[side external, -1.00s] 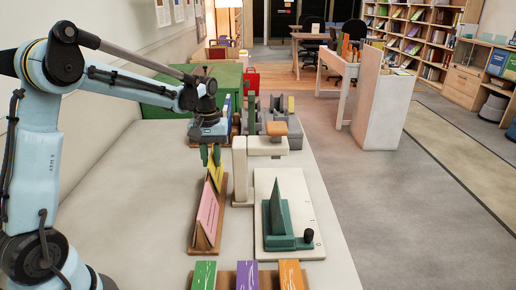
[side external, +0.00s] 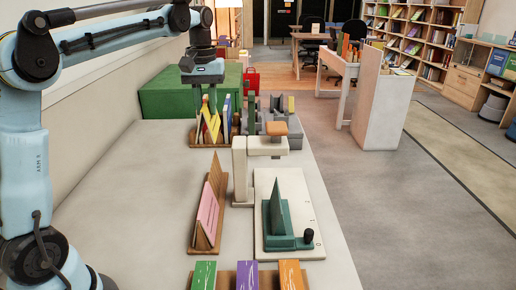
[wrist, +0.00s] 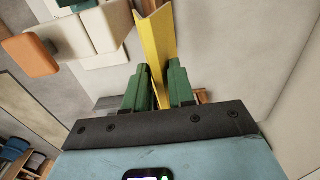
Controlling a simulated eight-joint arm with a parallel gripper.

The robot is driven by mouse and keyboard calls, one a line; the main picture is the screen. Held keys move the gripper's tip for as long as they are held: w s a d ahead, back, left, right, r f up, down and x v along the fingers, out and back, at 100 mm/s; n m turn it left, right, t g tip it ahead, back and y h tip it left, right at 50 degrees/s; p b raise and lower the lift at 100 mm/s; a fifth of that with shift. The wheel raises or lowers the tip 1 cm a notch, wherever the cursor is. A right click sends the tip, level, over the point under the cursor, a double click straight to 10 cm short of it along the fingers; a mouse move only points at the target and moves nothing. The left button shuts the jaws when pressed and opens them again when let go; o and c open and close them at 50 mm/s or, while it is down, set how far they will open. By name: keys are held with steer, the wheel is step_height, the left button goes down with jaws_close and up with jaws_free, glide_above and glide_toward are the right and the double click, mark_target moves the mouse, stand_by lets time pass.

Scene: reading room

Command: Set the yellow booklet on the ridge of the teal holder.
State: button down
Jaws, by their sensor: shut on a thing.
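My gripper (side external: 208,104) has green fingers and is shut on the yellow booklet (side external: 211,126). In the wrist view the booklet (wrist: 156,45) stands between the two green fingers (wrist: 158,85). The teal holder (side external: 280,212) has an upright pointed ridge and a flat base with a black knob. It stands to the right and nearer the camera, with nothing on its ridge.
The holder stands on a cream board (side external: 297,192). A pink booklet (side external: 208,214) leans on a wooden stand (side external: 213,240). A cream post device with an orange pad (side external: 275,128) stands behind the board. A rack of coloured booklets lies in front; a green box (side external: 165,103) stands behind.

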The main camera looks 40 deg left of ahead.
step_height(320, 180, up, 8)
steer(key=shift+r, duration=0.1)
steer(key=w+d, duration=0.1)
steer(key=d, duration=2.2)
steer(key=shift+f, duration=7.85)
steer(key=shift+f, duration=0.2)
steer(key=shift+f, duration=0.25)
steer(key=shift+f, duration=1.45)
